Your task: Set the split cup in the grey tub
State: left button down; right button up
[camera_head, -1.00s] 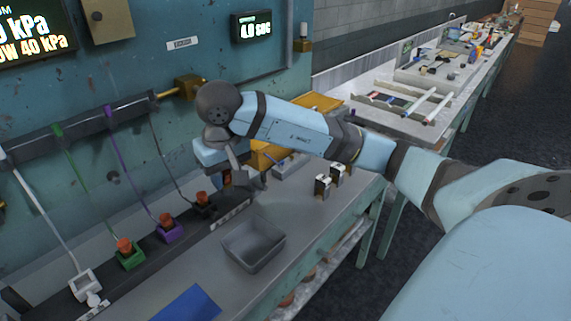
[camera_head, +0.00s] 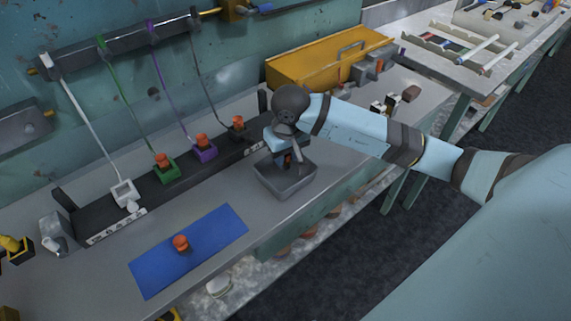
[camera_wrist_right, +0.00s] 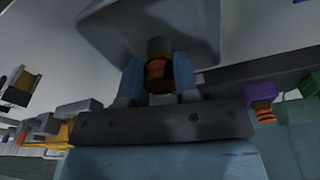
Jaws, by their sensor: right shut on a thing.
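The grey tub (camera_head: 285,187) stands on the bench below my right gripper; in the right wrist view its grey wall (camera_wrist_right: 205,25) fills the top. My right gripper (camera_head: 287,160) points down over the tub's opening, its tips near or inside the rim; I cannot tell whether they touch it. In the right wrist view the gripper (camera_wrist_right: 158,85) is shut on a ribbed orange cup with a brownish end (camera_wrist_right: 158,70), which I take for the split cup. No split shows from here. My left gripper is not in view.
A blue mat (camera_head: 215,232) bears another orange cup (camera_head: 181,243) left of the tub. A dark rail behind carries several coloured holders, such as the green one (camera_head: 167,172) and purple one (camera_head: 204,151). A yellow box (camera_head: 325,65) stands at the back right. The bench's front edge is close to the tub.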

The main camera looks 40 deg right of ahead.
aim_at(285, 166)
notch_tip(285, 166, down, 4)
jog(key=shift+r, duration=0.1)
jog(key=shift+f, duration=0.25)
jog(key=o, duration=0.9)
jog(key=shift+r, duration=0.1)
